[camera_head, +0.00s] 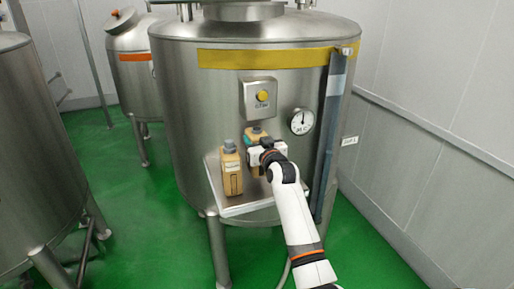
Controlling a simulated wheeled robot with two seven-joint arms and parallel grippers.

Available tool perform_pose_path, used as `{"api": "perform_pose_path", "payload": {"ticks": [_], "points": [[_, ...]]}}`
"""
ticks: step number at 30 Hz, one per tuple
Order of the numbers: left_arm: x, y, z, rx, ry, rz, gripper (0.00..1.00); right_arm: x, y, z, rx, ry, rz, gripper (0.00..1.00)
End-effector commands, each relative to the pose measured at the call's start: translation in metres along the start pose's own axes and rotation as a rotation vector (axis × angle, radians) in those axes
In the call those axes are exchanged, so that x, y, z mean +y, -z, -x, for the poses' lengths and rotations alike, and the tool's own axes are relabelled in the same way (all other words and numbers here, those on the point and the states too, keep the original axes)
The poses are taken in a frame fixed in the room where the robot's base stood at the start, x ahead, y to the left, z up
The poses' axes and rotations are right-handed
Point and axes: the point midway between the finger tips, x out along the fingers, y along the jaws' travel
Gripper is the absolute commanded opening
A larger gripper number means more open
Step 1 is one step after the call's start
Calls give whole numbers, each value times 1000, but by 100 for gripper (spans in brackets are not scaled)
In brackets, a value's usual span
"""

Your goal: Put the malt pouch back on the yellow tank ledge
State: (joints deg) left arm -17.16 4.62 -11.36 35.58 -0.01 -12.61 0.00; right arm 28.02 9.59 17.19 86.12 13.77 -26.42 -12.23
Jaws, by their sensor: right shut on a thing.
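The yellow tank is a large steel tank (235,110) with a yellow band (265,58). Its ledge (245,209) is a pale metal shelf low on the front. My right gripper (262,155) is shut on a tan pouch with a teal top (255,136), which I take to be the malt pouch. The pouch is over the back of the ledge, mostly hidden by the gripper; I cannot tell whether it touches the ledge. A tan container with a grey cap (231,170) stands upright on the ledge, left of the gripper. My left gripper is out of view.
A yellow-button box (261,97) and a round dial (301,121) are on the tank just above the ledge. A vertical pipe (331,130) runs down the tank's right side. The ledge's front strip is bare. Other steel tanks stand at left.

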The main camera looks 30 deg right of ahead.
Motion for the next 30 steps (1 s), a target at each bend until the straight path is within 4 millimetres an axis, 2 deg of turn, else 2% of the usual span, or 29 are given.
{"api": "perform_pose_path", "payload": {"ticks": [2,8,11,22,23,26,30], "points": [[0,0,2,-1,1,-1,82,0,4,0,0,0,1,11],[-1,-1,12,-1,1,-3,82,0,33,0,3,0,1,11],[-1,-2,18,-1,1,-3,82,0,38,-3,0,1,2,11],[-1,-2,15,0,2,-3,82,0,45,-4,-1,1,1,11],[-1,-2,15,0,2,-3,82,0,45,-4,-1,1,1,56],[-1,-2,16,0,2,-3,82,0,44,-3,-1,1,1,72],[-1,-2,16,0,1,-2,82,0,44,-3,-1,1,1,74]]}}
